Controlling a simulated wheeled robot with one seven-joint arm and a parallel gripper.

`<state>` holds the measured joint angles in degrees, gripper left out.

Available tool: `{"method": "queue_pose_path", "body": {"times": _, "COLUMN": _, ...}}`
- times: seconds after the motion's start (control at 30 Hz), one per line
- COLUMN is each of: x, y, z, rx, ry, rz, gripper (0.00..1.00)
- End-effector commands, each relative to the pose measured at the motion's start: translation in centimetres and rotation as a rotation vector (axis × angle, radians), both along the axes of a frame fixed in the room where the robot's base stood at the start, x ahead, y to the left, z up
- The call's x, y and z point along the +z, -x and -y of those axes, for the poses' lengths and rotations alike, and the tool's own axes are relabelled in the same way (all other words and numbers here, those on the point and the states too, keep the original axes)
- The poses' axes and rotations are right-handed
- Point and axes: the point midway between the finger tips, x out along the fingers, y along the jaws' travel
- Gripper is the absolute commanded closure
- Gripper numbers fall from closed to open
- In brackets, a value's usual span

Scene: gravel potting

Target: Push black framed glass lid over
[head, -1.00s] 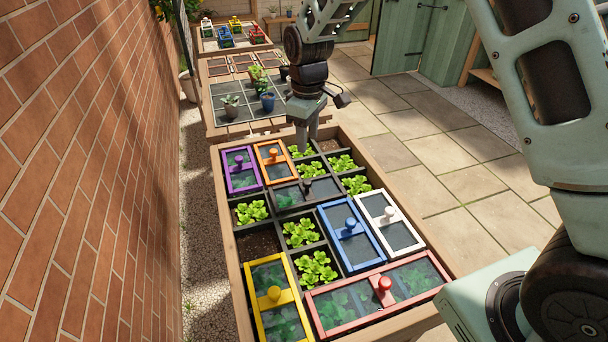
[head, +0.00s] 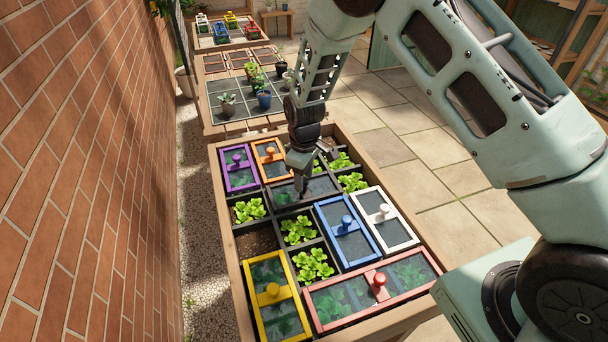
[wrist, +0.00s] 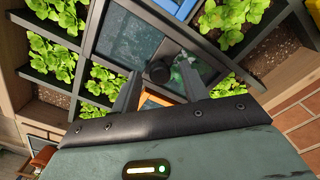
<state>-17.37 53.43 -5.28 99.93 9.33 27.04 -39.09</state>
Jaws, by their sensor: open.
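The black framed glass lid (head: 322,186) lies in the planter grid, below the orange lid and above the blue one. In the wrist view, its two dark panes (wrist: 128,38) and black knob (wrist: 158,72) show. My gripper (head: 300,190) is lowered over the middle of this lid and hides its knob in the head view. In the wrist view, my gripper (wrist: 160,84) is open, its fingers on either side of the knob with gaps. Whether the fingertips touch the lid I cannot tell.
Purple (head: 239,168), orange (head: 271,160), blue (head: 347,232), white (head: 384,217), yellow (head: 270,291) and red (head: 372,291) lids lie around the grid. Lettuces (head: 297,230) fill several open cells. One cell (head: 256,241) holds bare soil. A brick wall stands left.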

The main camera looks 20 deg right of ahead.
Motion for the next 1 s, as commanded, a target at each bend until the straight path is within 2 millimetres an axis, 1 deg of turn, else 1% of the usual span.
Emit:
{"method": "queue_pose_path", "body": {"times": 0.1, "x": 0.0, "y": 0.0, "z": 0.0, "rx": 0.0, "ry": 0.0, "rz": 0.0, "gripper": 0.56}}
{"method": "queue_pose_path", "body": {"times": 0.17, "x": 0.0, "y": 0.0, "z": 0.0, "rx": 0.0, "ry": 0.0, "rz": 0.0, "gripper": 0.72}}
{"method": "queue_pose_path", "body": {"times": 0.2, "x": 0.0, "y": 0.0, "z": 0.0, "rx": 0.0, "ry": 0.0, "rz": 0.0, "gripper": 0.83}}
{"method": "queue_pose_path", "body": {"times": 0.27, "x": 0.0, "y": 0.0, "z": 0.0, "rx": 0.0, "ry": 0.0, "rz": 0.0, "gripper": 1.0}}
{"method": "queue_pose_path", "body": {"times": 0.37, "x": 0.0, "y": 0.0, "z": 0.0, "rx": 0.0, "ry": 0.0, "rz": 0.0, "gripper": 1.0}}
{"method": "queue_pose_path", "body": {"times": 0.47, "x": 0.0, "y": 0.0, "z": 0.6, "rx": -0.002, "ry": 0.0, "rz": 0.0, "gripper": 1.0}}
{"method": "queue_pose_path", "body": {"times": 0.57, "x": 0.0, "y": -0.1, "z": 2.5, "rx": -0.006, "ry": 0.0, "rz": 0.0, "gripper": 1.0}}
{"method": "queue_pose_path", "body": {"times": 0.7, "x": -0.1, "y": -0.1, "z": 6.2, "rx": -0.008, "ry": 0.0, "rz": 0.0, "gripper": 1.0}}
{"method": "queue_pose_path", "body": {"times": 0.8, "x": 0.0, "y": -0.1, "z": 8.4, "rx": -0.006, "ry": -0.001, "rz": 0.001, "gripper": 1.0}}
{"method": "queue_pose_path", "body": {"times": 0.9, "x": 0.0, "y": -0.1, "z": 10.0, "rx": -0.003, "ry": 0.0, "rz": 0.0, "gripper": 1.0}}
{"method": "queue_pose_path", "body": {"times": 1.0, "x": 0.0, "y": 0.0, "z": 10.8, "rx": -0.001, "ry": -0.001, "rz": 0.001, "gripper": 1.0}}
